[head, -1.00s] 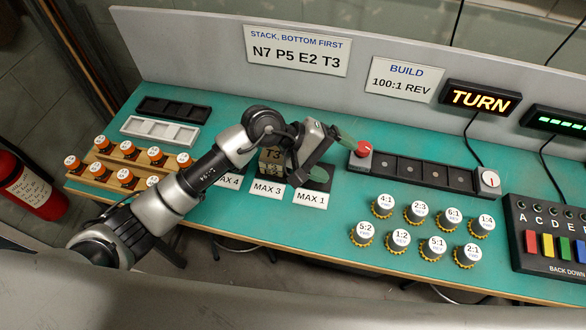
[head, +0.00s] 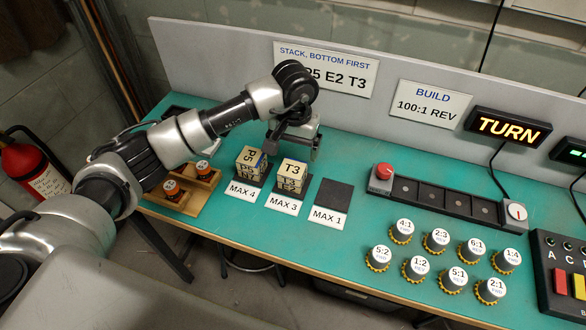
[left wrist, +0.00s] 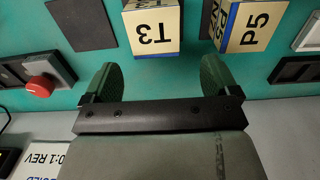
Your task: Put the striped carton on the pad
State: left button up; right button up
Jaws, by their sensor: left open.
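I see no carton that is clearly striped. A pale block labelled T3 (head: 292,172) tops a short stack on the middle dark pad, and it also shows in the left wrist view (left wrist: 153,30). A block labelled P5 (head: 250,158) stands to its left, on the pad behind the MAX 4 card; it also shows in the left wrist view (left wrist: 250,28). The dark pad behind the MAX 1 card (head: 335,193) is bare. My left gripper (left wrist: 160,80) is open and empty, apart from the blocks; in the head view it is behind them (head: 296,142). My right gripper is not seen.
A black slotted rail (head: 430,196) with a red knob (head: 382,172) lies to the right. Several numbered gear-edged knobs (head: 438,238) stand in front of it. A wooden rack (head: 190,190) with orange-based pieces is at left. Green bench is clear around the MAX 1 pad.

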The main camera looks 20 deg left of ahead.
aim_at(295, 162)
pick_arm(q)
jog(key=f, duration=0.1)
jog(key=f+p, duration=0.1)
jog(key=f, duration=0.1)
jog(key=shift+s+d+f+p, duration=0.25)
jog(key=shift+s+f+p, duration=0.05)
jog(key=shift+s+f, duration=0.05)
jog(key=shift+f, duration=0.6)
jog(key=c, duration=1.1)
jog(key=shift+w+r, duration=0.1)
